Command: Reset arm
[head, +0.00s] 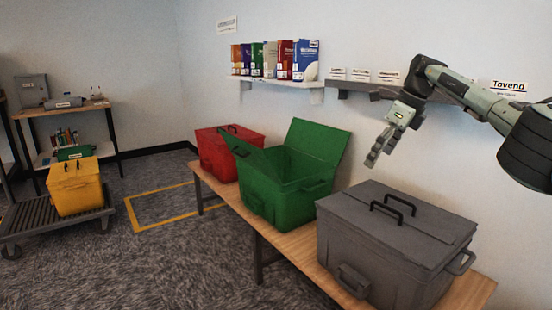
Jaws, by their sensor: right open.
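My right arm comes in from the right edge. Its gripper (374,153) hangs in the air, pointing down and to the left. It is open, with nothing seen between its fingers. It is above and behind the grey bin (385,245) in the picture, to the right of the green bin's raised lid (319,149), and appears clear of both. My left arm and gripper are not in the head view.
A wooden table (276,238) bears the closed grey bin, the open green bin (275,190) and a red bin (215,152). A wall shelf (284,83) holds several boxes. A yellow bin (75,188) stands on a cart (34,222).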

